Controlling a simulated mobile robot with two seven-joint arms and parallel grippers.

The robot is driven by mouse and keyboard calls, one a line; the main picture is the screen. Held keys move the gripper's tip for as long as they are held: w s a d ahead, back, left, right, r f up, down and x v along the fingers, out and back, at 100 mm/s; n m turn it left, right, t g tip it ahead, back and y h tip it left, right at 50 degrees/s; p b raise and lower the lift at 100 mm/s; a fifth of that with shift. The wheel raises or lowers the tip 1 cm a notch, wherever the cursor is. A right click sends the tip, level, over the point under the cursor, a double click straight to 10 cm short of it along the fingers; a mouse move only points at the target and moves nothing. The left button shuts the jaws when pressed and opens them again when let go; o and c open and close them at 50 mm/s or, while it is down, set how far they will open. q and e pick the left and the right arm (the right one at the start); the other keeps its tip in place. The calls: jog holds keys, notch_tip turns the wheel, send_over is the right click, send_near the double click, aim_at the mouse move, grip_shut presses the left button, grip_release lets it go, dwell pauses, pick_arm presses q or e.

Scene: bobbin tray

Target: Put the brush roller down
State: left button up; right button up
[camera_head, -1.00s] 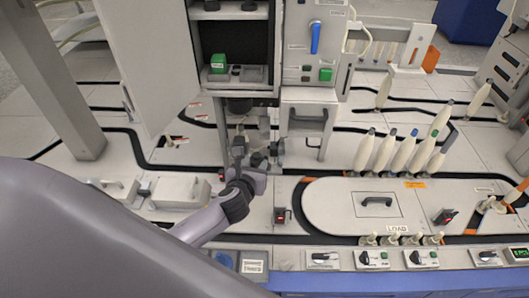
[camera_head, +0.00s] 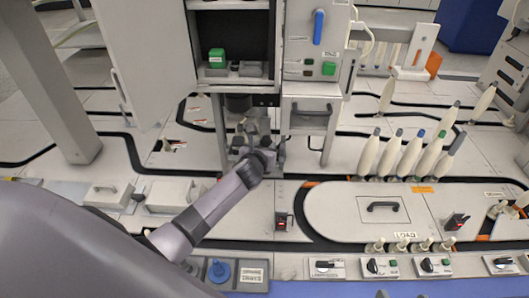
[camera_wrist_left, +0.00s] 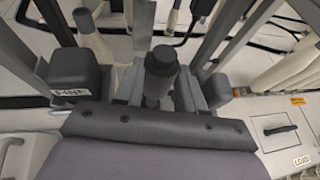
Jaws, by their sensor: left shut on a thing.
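My left gripper (camera_head: 250,132) reaches in at the foot of the open machine cabinet (camera_head: 236,40), between its legs. In the left wrist view the gripper (camera_wrist_left: 160,88) is shut on a dark grey cylinder with a knob-like top, which looks like the brush roller (camera_wrist_left: 161,66). The roller stands roughly upright between the fingers. Its lower end is hidden by the gripper, so I cannot tell whether it touches anything beneath. In the head view the roller is too small and covered to make out clearly.
Grey legs stand close on both sides of the gripper. Several cream bobbins (camera_head: 410,155) stand to the right, behind a rounded panel (camera_head: 330,210) with a handle. A low box (camera_head: 178,195) sits to the left. A control strip (camera_head: 405,265) runs along the front.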

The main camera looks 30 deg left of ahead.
pick_arm(q)
jog(key=shift+f, duration=0.15)
jog(key=shift+f, duration=0.25)
jog(key=o, duration=0.8)
jog(key=shift+o, duration=0.2)
pick_arm(e)
jog(key=shift+a, duration=0.15)
pick_arm(q)
jog(key=shift+r, duration=0.1)
jog(key=p+v, duration=0.5)
jog(key=v, duration=0.7)
jog(key=shift+r+p, duration=0.25)
jog(key=shift+p, duration=0.15)
pick_arm(e)
jog(key=shift+g+h, duration=0.3)
jog(key=shift+h, duration=0.6)
jog(key=d, duration=0.1)
jog(key=s+d, duration=0.1)
jog(key=d, duration=0.2)
jog(key=shift+s+d, duration=0.15)
jog(key=shift+s, duration=0.2)
pick_arm(q)
jog(key=shift+d, duration=0.1)
